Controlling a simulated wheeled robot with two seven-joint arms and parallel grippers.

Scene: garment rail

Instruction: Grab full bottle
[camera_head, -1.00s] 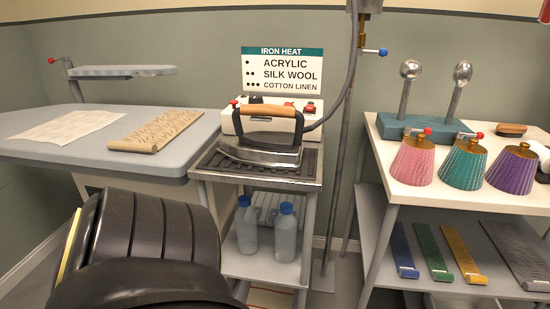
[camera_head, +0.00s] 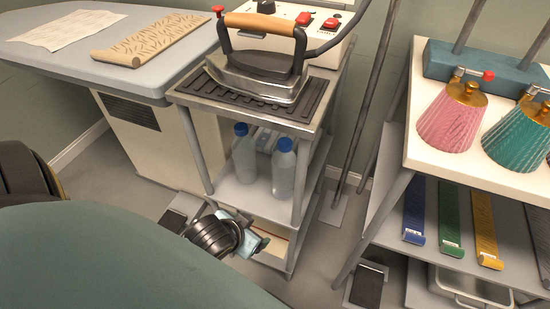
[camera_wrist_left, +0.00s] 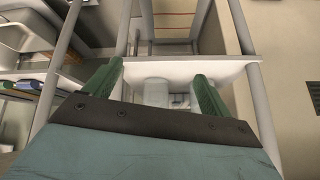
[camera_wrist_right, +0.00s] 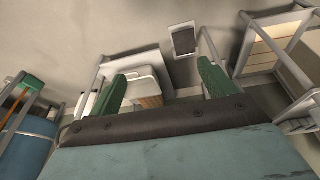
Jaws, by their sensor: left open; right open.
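Two clear bottles with blue caps, a left bottle (camera_head: 244,157) and a right bottle (camera_head: 284,169), stand upright side by side on the middle shelf (camera_head: 250,202) of the iron stand. I cannot tell which is full. My left gripper (camera_head: 246,238) is low in front of the stand, below and apart from the bottles. In the left wrist view its green fingers (camera_wrist_left: 158,72) are open and empty, with a shelf edge and blurred pale shapes beyond. My right gripper (camera_wrist_right: 160,72) is open and empty in its wrist view, away from the bottles. I cannot make it out in the head view.
An iron (camera_head: 262,60) rests on the ribbed stand top (camera_head: 240,100) above the bottles. The stand's legs (camera_head: 196,150) flank the shelf. An ironing board (camera_head: 50,58) is at left. A shelved table (camera_head: 480,170) with pink and teal cones is at right.

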